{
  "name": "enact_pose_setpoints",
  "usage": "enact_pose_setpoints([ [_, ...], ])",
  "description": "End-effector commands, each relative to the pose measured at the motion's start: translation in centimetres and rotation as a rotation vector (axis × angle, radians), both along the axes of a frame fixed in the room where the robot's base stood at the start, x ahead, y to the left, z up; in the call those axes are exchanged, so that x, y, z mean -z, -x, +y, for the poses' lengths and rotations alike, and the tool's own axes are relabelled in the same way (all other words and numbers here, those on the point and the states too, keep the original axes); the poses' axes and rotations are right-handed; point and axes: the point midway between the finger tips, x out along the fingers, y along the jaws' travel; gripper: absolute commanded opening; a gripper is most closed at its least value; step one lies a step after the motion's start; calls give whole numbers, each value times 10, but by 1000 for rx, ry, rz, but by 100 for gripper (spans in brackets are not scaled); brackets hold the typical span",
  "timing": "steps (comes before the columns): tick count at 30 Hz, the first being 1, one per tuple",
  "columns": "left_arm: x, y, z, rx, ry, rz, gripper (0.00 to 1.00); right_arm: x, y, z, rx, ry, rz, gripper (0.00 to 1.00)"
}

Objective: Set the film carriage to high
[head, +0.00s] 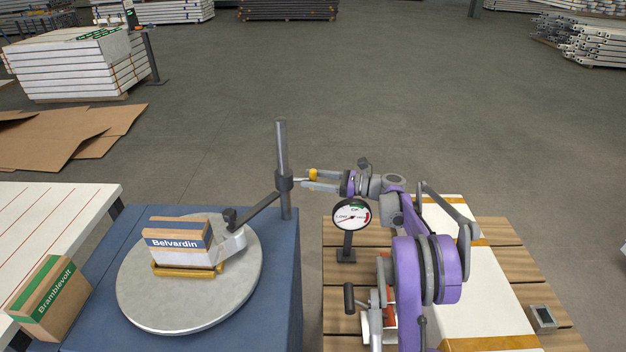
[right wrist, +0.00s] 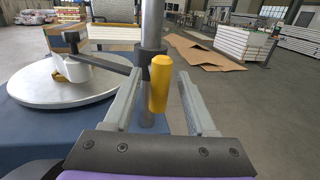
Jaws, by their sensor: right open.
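The film carriage (head: 284,181) is a dark collar on a grey upright post (head: 282,140) at the back right of the blue machine. A dark arm (head: 255,212) runs from it down-left to the film by the boxes. In the right wrist view the collar (right wrist: 160,66) carries an upright yellow handle (right wrist: 159,88). My right gripper (head: 308,180) is open at the post, and its fingers (right wrist: 161,100) lie on either side of the yellow handle with gaps showing. I cannot tell whether either finger touches the post. My left gripper is not in view.
A round grey turntable (head: 135,295) holds a Belvardin box (head: 178,242) on a yellow-edged base. A Bramblevolt box (head: 48,300) stands at the left by a white table. A round gauge (head: 352,215) on a stand is close below my right arm, over a wooden pallet (head: 500,235).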

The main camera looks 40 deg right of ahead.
Motion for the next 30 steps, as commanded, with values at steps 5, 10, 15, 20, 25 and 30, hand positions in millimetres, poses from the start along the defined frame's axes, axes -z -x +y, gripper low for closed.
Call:
enact_pose_setpoints([
  [5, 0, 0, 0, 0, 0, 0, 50, 0, -1, 1, 0, 0, 0, 57],
  [10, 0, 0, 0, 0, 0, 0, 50, 0, -1, 1, 0, 0, 0, 44],
  [15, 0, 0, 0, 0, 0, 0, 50, 0, -1, 1, 0, 0, 0, 14],
  [20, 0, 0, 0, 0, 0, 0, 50, 0, -1, 1, 1, 1, -1, 0],
  [25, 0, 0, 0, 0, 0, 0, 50, 0, -1, 0, 2, 1, -1, 0],
  [30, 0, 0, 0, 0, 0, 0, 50, 0, -1, 0, 2, 1, -1, 0],
])
